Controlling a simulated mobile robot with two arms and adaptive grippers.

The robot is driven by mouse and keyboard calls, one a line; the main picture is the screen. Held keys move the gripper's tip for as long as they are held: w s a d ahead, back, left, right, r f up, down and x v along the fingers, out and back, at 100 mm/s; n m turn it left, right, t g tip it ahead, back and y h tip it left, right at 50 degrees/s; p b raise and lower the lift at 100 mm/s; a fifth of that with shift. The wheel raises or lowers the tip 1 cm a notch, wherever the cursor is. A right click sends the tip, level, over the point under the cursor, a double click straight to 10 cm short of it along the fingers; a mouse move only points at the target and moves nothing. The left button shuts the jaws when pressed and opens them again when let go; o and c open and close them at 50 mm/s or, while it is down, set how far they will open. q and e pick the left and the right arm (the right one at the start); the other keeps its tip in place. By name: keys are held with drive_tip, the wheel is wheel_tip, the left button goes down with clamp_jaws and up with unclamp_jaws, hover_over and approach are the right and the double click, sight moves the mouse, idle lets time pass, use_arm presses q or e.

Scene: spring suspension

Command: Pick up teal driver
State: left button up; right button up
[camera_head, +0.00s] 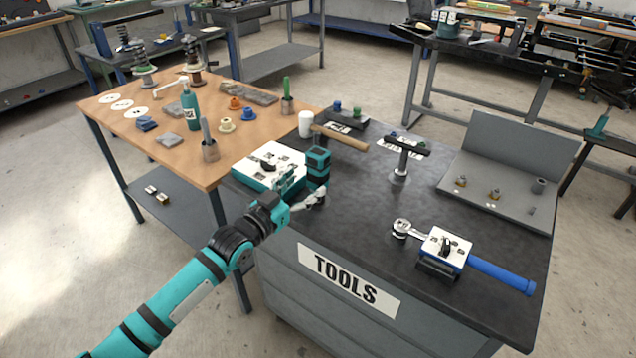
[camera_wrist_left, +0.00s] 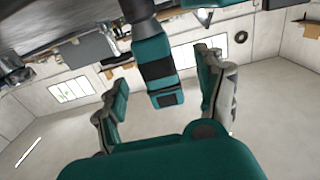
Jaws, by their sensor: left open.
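The teal driver (camera_head: 318,160), a teal and black tool, stands at the near left part of the dark tool bench top (camera_head: 365,205). In the left wrist view, the driver (camera_wrist_left: 154,62) shows with its teal and black end toward the camera, in the gap between my fingers. My left gripper (camera_head: 303,190) is open just in front of the driver, at the bench's near edge. It also shows in the left wrist view (camera_wrist_left: 164,84), with a finger on each side and no clear contact. My right gripper is not in view.
A teal case with a white top (camera_head: 268,160) lies left of the driver.

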sight(312, 176)
use_arm(q)
drive_tip(key=b+x, duration=0.3)
drive_tip(key=x, duration=0.2)
drive_tip(key=shift+w+d+b, duration=0.1)
drive_tip(key=shift+d+b, duration=0.2)
drive_tip(key=shift+d, duration=0.05)
drive_tip(key=shift+w+r, duration=0.1)
drive_tip(key=shift+r, duration=0.15)
clamp_jaws()
drive_tip(key=shift+r, duration=0.15)
